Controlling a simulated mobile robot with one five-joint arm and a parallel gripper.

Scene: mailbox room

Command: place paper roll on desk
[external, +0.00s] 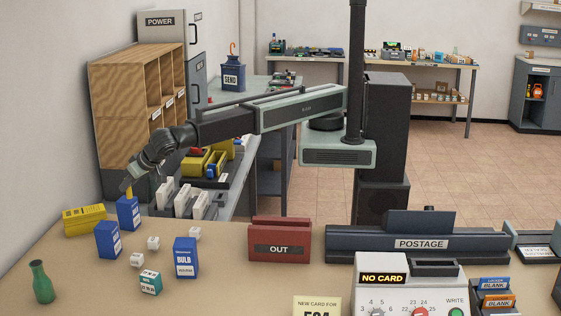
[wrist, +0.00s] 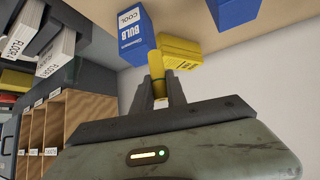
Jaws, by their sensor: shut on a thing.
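My gripper (external: 128,184) is shut on a small yellow roll (wrist: 155,68), which I take to be the paper roll. In the external view the roll (external: 127,191) shows just below the jaws, low over the far left part of the tan desk (external: 90,270). A blue box partly covers that spot, so I cannot tell whether the roll touches the desk. In the wrist view the roll sticks out beyond the fingers, with a blue bulb box (wrist: 133,33) and a yellow box (wrist: 183,56) close beyond it.
Several blue boxes (external: 107,240), small white cubes (external: 153,243), a yellow box (external: 84,219) and a green bottle (external: 42,282) stand on the desk's left side. A red OUT tray (external: 279,229) and the postage machine (external: 410,283) are further right. The front left desk has free room.

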